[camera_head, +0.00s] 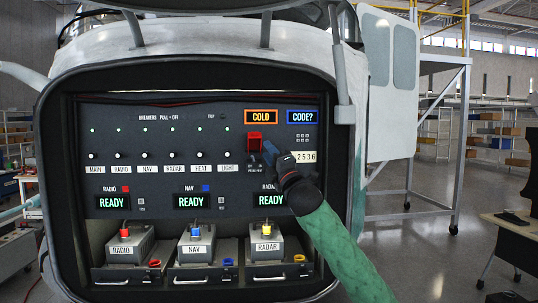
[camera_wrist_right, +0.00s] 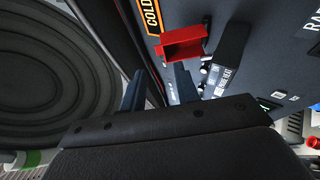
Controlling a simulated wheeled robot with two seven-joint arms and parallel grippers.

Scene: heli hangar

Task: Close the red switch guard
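The red switch guard (camera_head: 254,139) is on the dark panel below the orange COLD display. In the wrist view the guard (camera_wrist_right: 183,43) is a hollow red cover standing out from the panel, and it looks raised. A small metal switch (camera_wrist_right: 204,70) shows beside it. My right gripper (camera_head: 268,151) is just right of and below the guard in the head view, partly covering the panel there. In the wrist view its two fingers (camera_wrist_right: 158,88) are apart with nothing between them. They appear clear of the guard, though the exact gap cannot be told. My left gripper is not in view.
Breaker knobs (camera_head: 172,153) line the panel to the left. Below are READY displays (camera_head: 194,200) and RADIO, NAV and RADAR boxes (camera_head: 196,243) on trays. The round housing rim (camera_head: 52,190) surrounds the panel. A CODE? display (camera_head: 303,117) and a 2536 label (camera_head: 306,157) are close right.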

